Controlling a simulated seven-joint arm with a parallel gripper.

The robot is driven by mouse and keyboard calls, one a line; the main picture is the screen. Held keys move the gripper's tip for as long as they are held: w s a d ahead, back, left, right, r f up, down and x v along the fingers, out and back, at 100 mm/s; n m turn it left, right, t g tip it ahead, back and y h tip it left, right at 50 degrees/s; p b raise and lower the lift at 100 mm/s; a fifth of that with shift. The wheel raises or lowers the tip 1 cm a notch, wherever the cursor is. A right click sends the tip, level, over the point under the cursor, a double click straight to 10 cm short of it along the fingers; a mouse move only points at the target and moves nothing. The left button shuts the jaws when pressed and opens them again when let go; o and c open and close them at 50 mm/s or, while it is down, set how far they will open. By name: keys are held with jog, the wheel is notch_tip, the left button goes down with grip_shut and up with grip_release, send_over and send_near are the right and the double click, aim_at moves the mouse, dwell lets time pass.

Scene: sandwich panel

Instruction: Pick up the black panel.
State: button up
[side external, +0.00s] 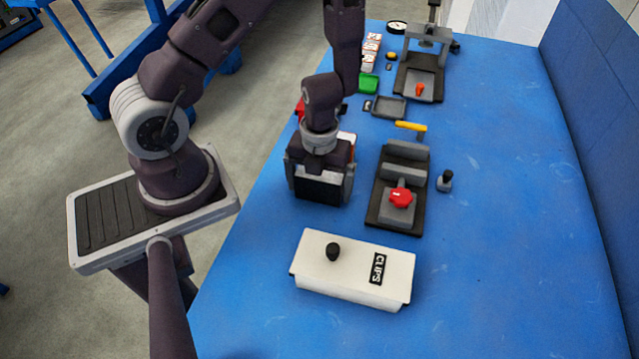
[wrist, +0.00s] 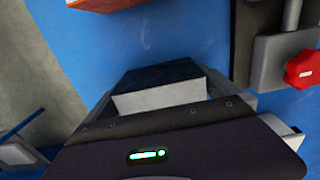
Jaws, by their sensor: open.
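The black panel (wrist: 160,75) lies between my gripper's (wrist: 170,82) two fingers in the wrist view. It has a dark top face and a pale edge turned toward the gripper body. My gripper is open, with one finger on each side of the panel; whether they touch it I cannot tell. In the side view my gripper (side external: 319,186) points down over the left part of the blue table. A dark face that looks like the panel (side external: 318,188) shows between its fingers there. My gripper body hides part of the panel.
On the blue table (side external: 500,200), a toggle fixture with a red knob (side external: 400,197) stands close right of my gripper. A white CLIPS box (side external: 345,275) is in front. A grey tray (side external: 390,107), green block (side external: 368,84) and press (side external: 420,75) are behind. The table's right side is clear.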

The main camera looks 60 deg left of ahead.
jog(key=shift+f, duration=0.1)
jog(key=shift+c, duration=0.2)
jog(key=c, duration=1.1)
jog(key=shift+r, duration=0.45)
jog(key=r, duration=0.8)
jog(key=shift+w+r, duration=0.2)
jog(key=shift+r, duration=0.1)
jog(key=w+d+r, duration=0.1)
jog(key=w+d, duration=0.2)
jog(key=w, duration=1.7)
jog(key=shift+w+d+f, duration=0.1)
jog(key=shift+w+f, duration=0.05)
jog(key=shift+f, duration=1)
jog(key=shift+w+d+f, duration=0.1)
jog(key=shift+f, duration=1.05)
